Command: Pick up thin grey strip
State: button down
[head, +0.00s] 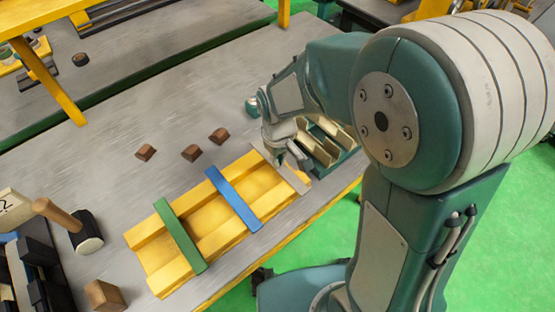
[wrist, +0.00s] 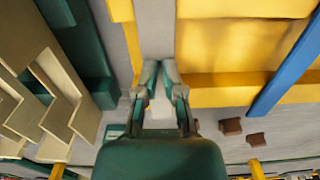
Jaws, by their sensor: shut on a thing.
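The thin grey strip (head: 294,181) lies across the right end of the yellow tray in the head view, roughly parallel to the blue and green strips. In the wrist view the grey strip (wrist: 155,28) runs up from between my fingertips to the top edge. My gripper (head: 284,160) is over the strip, and in the wrist view my gripper (wrist: 160,72) has its fingers closed on the strip's near part. The fingers hide part of the strip. I cannot tell whether it touches the tray or is slightly raised.
The yellow tray (head: 222,233) carries a blue strip (head: 234,200) and a green strip (head: 180,236). A green holder with beige slotted pieces (head: 328,139) stands close right of my gripper. Several brown blocks (head: 190,153) lie behind the tray. A hammer (head: 82,232) is at left.

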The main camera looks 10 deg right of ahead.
notch_tip(320, 180, up, 3)
jog(key=shift+w+f, duration=0.1)
jog(key=shift+f, duration=0.1)
jog(key=s+r, duration=0.9)
jog(key=s, duration=0.5)
jog(key=shift+a+r, duration=0.2)
jog(key=shift+r, duration=0.2)
jog(key=shift+c, duration=1.4)
grip_release()
